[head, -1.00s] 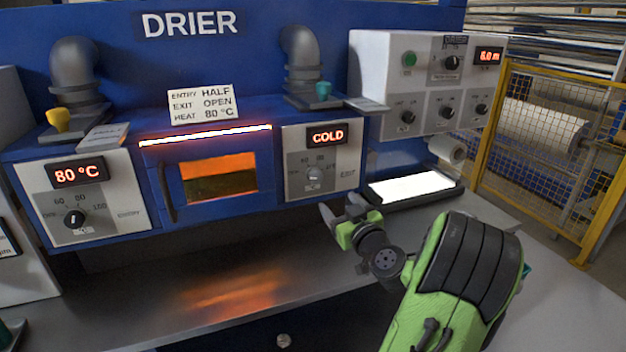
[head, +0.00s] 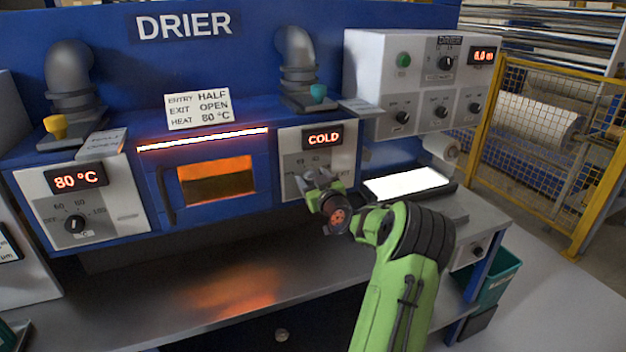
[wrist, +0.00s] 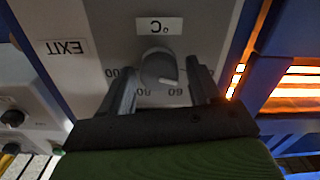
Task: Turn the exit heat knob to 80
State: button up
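The exit heat panel (head: 345,161) is a pale plate on the drier's right side, and its display (head: 323,138) reads COLD. My gripper (head: 314,176) is in front of this panel and hides most of the dial in the head view. In the wrist view the round grey exit knob (wrist: 159,69) sits between the two fingers of my gripper (wrist: 160,82). The fingers are open, with a gap on each side of the knob. The wrist view is upside down, with the EXIT label (wrist: 68,48) at left. The knob's pointer is hard to read.
The entry heat panel (head: 110,207) at left shows 80 °C. A sign (head: 197,108) reads entry half, exit open, heat 80 °C. A teal knob (head: 318,93) stands above the exit panel. A control box (head: 375,62) and bright tray (head: 405,184) are to the right.

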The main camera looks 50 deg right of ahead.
jog(key=c, duration=0.9)
jog(key=shift+o, duration=0.2)
jog(key=shift+m, duration=0.4)
jog(key=m+p, duration=0.1)
jog(key=m, duration=0.8)
jog(key=m+p, duration=0.2)
jog(key=m, duration=0.7)
jog(key=shift+s+d+f+m, duration=0.1)
jog(key=shift+d+m, duration=0.05)
jog(key=shift+m, duration=0.25)
jog(key=o, duration=1.1)
jog(key=shift+c, duration=0.2)
